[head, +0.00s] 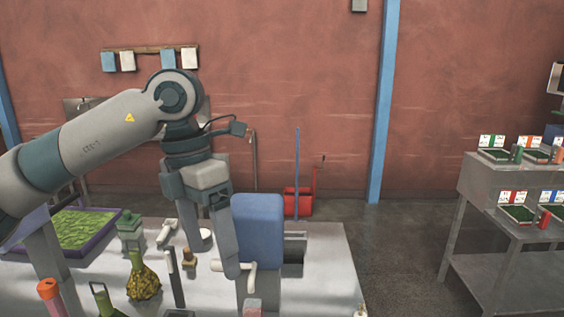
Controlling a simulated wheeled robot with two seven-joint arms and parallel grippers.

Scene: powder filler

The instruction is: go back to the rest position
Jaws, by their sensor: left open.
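My left arm comes in from the left and bends down over the grey table (325,250). My left gripper (214,258) points down, with its two fingers spread apart and nothing seen between them. It is just left of a blue-panelled machine (257,228), and its right finger overlaps the machine's left edge in the picture. I cannot tell whether they touch. A small brass-coloured piece (188,260) is near the left finger. My right gripper is not in view.
A purple tray of green leaves (112,213), a green jar (130,232), a yellow-brown bottle (143,281) and an orange-capped pink tube (49,292) are on the left. A grey shelf unit (490,185) stands at the far right. The floor between is clear.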

